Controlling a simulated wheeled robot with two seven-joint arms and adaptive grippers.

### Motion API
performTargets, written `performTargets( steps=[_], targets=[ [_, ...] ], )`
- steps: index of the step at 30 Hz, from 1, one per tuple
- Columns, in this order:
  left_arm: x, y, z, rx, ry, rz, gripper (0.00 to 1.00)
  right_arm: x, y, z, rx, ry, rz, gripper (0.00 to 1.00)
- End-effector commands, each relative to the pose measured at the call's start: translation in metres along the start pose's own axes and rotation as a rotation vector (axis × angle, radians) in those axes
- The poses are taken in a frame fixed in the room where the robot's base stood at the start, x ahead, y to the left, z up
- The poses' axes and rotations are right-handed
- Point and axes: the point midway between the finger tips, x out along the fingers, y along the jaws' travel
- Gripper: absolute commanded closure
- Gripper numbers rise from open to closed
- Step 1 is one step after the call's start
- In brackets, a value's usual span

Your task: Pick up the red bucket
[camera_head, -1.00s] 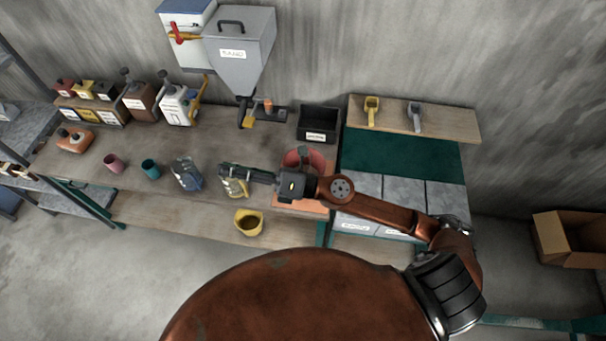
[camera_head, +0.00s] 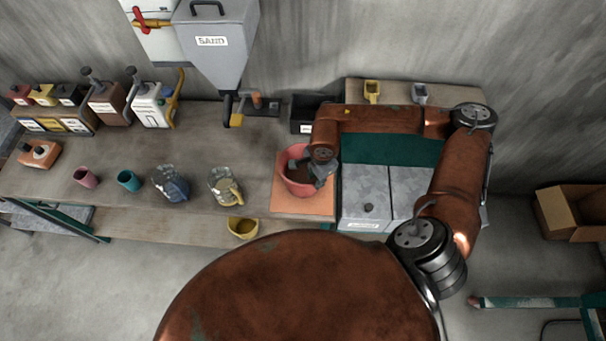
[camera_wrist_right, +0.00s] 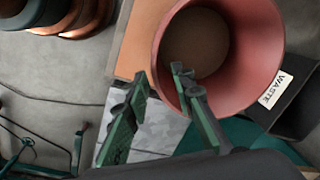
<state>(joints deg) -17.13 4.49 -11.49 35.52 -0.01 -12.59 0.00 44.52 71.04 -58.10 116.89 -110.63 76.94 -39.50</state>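The red bucket (camera_head: 284,163) stands upright on an orange mat (camera_head: 300,204) near the front of the bench, with brown material inside. In the right wrist view the bucket (camera_wrist_right: 254,70) fills the upper right. My right gripper (camera_head: 320,172) is at the bucket's right side. In the wrist view its green fingers (camera_wrist_right: 160,85) are spread apart at the rim. One finger overlaps the bucket's opening and the other is outside the wall; whether either touches cannot be told. My left gripper is out of view.
A black bin (camera_head: 303,112) marked WASTE in the wrist view stands behind the bucket. Grey lidded bins (camera_head: 364,190) are to its right. A glass jug (camera_head: 222,184), a blue jug (camera_head: 170,184) and cups are to its left. A sand hopper (camera_head: 212,45) hangs behind.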

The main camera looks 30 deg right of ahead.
Motion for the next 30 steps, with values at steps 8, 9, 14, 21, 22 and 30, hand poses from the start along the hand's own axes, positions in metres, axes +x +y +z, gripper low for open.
performTargets(
  steps=[8, 9, 14, 21, 22, 30],
  targets=[
    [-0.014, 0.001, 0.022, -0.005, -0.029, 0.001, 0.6, 0.027, 0.002, -0.001, 0.001, -0.002, 0.004, 0.77],
    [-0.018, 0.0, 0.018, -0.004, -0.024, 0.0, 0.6, 0.033, 0.003, -0.002, 0.002, -0.003, 0.005, 0.77],
    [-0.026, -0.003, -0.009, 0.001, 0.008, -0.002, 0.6, 0.057, 0.004, -0.004, 0.005, -0.003, 0.002, 0.77],
    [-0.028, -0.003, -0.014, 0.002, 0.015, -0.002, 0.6, 0.071, 0.004, -0.004, 0.004, -0.003, 0.0, 0.77],
    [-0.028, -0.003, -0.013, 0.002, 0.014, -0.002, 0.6, 0.071, 0.004, -0.004, 0.004, -0.003, 0.0, 0.77],
    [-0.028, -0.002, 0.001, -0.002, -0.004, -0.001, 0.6, 0.07, 0.004, -0.004, 0.004, -0.003, 0.001, 0.89]
  ],
)
